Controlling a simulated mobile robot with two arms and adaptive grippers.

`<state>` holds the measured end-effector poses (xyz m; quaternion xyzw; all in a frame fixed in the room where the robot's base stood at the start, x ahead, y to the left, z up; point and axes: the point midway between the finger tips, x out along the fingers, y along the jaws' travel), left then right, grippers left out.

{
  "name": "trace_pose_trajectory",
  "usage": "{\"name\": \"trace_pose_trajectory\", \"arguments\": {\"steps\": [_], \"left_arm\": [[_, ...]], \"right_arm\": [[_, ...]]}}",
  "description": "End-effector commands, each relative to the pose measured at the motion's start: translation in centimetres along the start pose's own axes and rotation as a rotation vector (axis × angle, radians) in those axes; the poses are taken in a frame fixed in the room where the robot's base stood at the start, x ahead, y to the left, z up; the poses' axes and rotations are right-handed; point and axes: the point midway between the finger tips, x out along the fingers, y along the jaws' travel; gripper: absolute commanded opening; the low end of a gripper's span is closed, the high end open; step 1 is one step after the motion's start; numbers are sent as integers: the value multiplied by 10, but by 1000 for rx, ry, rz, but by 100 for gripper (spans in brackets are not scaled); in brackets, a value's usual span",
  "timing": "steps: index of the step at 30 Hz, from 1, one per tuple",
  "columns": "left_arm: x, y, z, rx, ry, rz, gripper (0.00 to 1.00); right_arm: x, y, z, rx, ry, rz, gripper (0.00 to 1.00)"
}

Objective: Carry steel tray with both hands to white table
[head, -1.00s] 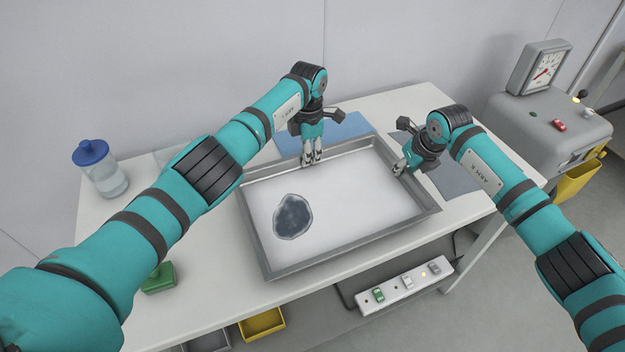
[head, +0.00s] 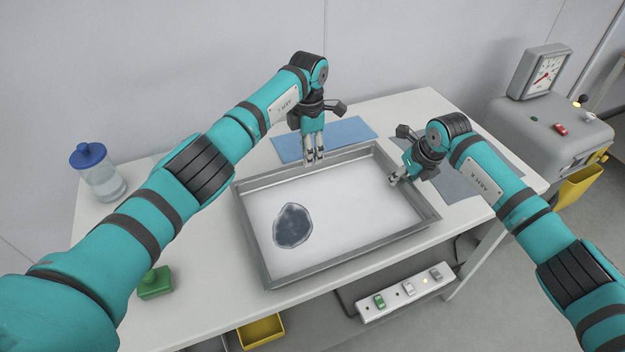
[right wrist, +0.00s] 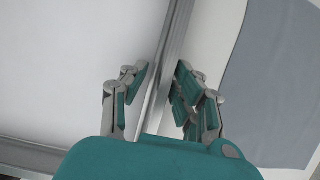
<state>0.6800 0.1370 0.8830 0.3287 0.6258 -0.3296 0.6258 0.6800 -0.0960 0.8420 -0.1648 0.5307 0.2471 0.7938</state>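The steel tray (head: 352,259) is a shallow rectangle with raised metal rims and a pale floor, standing over the white table (head: 205,300). I cannot tell whether it touches the tabletop. A dark round patch (head: 293,226) shows on its floor. My left gripper (head: 314,163) points down at the far rim, its fingers close together and shut on it. My right gripper (head: 396,180) is at the right rim. The tray's underside is hidden.
A blue mat (head: 345,131) lies behind the tray and a grey mat (head: 455,184) to its right. A blue-lidded jar (head: 100,178) and a green block (head: 155,284) stand at left. A grey gauge machine (head: 553,135) stands beyond the table's right end.

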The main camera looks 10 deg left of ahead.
Motion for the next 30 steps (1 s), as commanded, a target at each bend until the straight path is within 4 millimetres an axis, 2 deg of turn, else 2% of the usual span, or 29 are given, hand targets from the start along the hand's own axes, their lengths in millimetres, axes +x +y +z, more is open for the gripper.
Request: {"name": "trace_pose_trajectory", "arguments": {"steps": [3,9,12,17,20,30], "left_arm": [[-29,1,0,1,-2,4,29],[-64,0,0,1,-2,2,29],[-74,0,0,1,0,1,29],[-79,0,0,1,0,-1,29],[-80,-1,0,1,0,-1,29],[-79,-1,0,1,0,-1,29]], "right_arm": [[0,0,0,0,0,0,29],[0,0,0,0,0,0,29],[0,0,0,0,0,0,29],[-6,-1,1,-1,-2,-1,29],[-20,-1,1,-2,-3,-3,29],[-91,-1,0,-2,-3,-3,29]]}}
